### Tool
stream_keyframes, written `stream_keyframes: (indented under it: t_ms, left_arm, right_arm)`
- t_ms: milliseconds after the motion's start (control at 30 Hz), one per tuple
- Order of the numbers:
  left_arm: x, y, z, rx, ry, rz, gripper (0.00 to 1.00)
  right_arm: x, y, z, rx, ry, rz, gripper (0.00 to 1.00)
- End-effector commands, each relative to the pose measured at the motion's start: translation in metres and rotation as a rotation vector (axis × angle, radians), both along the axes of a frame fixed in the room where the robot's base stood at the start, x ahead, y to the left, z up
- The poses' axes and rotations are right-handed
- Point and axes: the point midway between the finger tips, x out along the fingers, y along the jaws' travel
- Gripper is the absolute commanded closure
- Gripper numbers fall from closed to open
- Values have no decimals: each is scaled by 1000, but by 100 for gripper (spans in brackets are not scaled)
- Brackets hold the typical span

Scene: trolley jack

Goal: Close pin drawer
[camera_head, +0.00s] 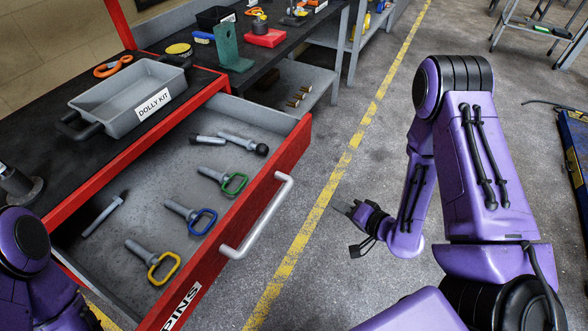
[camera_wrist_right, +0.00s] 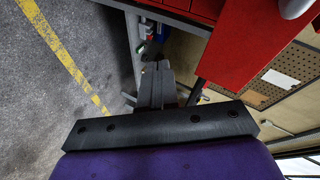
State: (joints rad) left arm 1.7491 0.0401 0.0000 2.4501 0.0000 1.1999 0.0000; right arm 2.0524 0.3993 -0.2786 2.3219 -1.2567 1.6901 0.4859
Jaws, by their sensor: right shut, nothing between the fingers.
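The pin drawer (camera_head: 270,196) is pulled well out of the red bench, its inside open to view. Its red front carries a grey bar handle (camera_head: 262,222) and a "PINS" label (camera_head: 181,306). Inside lie pins with green (camera_head: 235,183), blue (camera_head: 203,221) and yellow (camera_head: 164,268) ring handles, and several plain pins. My right gripper (camera_head: 347,209) is to the right of the drawer front, apart from the handle, over the floor. In the right wrist view its fingers (camera_wrist_right: 157,82) are together and empty, and a red panel (camera_wrist_right: 262,45) shows beyond. My left gripper is out of view.
A grey "DOLLY KIT" tray (camera_head: 128,96) sits on the black bench top above the drawer. A green bracket (camera_head: 231,50) and a red item (camera_head: 265,38) stand farther back. The floor between drawer and right arm is clear, with a yellow line (camera_head: 318,212).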

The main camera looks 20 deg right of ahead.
Motion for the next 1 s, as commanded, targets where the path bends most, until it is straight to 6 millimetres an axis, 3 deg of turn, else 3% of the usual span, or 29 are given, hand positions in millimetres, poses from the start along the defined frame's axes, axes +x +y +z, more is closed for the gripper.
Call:
stream_keyframes:
  t_ms: [33,100,300,467,1000]
  left_arm:
    - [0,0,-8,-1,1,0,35]
    - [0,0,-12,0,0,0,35]
    - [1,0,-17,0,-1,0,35]
    - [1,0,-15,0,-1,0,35]
    - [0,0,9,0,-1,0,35]
  right_arm:
    - [11,-4,16,113,-77,29,100]
    - [16,-4,40,269,-146,94,100]
    - [8,-4,75,522,-198,235,100]
    - [14,4,81,554,-196,263,100]
    - [99,73,82,551,-194,263,100]
